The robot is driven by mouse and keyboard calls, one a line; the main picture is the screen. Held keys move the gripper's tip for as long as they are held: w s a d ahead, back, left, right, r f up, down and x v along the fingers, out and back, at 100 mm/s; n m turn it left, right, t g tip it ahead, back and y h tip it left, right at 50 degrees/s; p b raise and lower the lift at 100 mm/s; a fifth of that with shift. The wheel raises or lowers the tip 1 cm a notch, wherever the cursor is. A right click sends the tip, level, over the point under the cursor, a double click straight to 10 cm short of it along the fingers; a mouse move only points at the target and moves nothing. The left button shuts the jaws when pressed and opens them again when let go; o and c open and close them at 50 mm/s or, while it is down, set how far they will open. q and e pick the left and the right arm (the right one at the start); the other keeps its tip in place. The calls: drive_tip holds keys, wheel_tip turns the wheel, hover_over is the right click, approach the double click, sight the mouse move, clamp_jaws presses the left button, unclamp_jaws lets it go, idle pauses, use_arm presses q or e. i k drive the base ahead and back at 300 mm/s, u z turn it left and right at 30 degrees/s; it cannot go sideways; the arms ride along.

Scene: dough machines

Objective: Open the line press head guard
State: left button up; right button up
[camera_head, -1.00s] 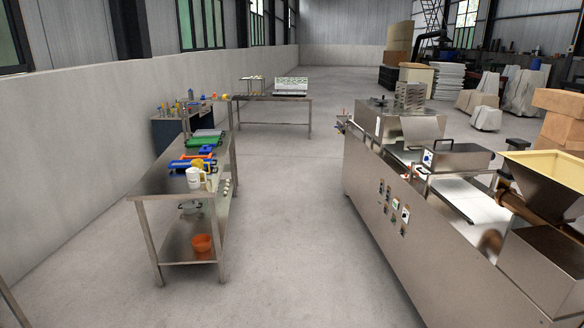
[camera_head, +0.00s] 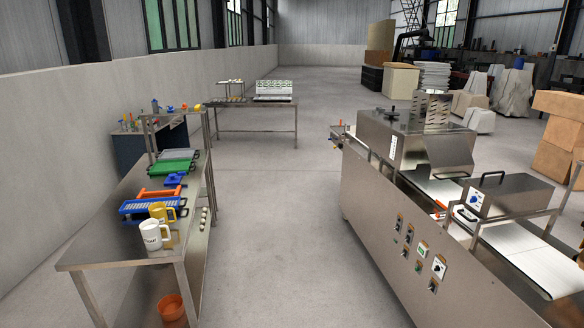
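The dough line (camera_head: 375,210) stands on the right, a long steel machine with a pale belt. A steel box-shaped cover with a dark handle on top (camera_head: 512,196) sits over the belt at the right and looks shut. Further back on the line is a larger steel housing (camera_head: 378,132) with a sloped hood (camera_head: 448,152) over the belt. I cannot tell for sure which of these is the press head guard. Neither of my grippers is in view.
A steel workbench (camera_head: 95,248) with mugs (camera_head: 154,236) and coloured trays (camera_head: 173,168) stands on the left. A clear floor aisle (camera_head: 270,220) runs between it and the line. A table (camera_head: 255,105) stands further back. Boxes (camera_head: 560,118) are at the right.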

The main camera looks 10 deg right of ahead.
sight(450, 156)
drive_tip(key=z, duration=0.35)
drive_tip(key=i, duration=1.9)
drive_tip(key=z, duration=1.55)
drive_tip(key=i, duration=1.45)
drive_tip(key=z, duration=0.75)
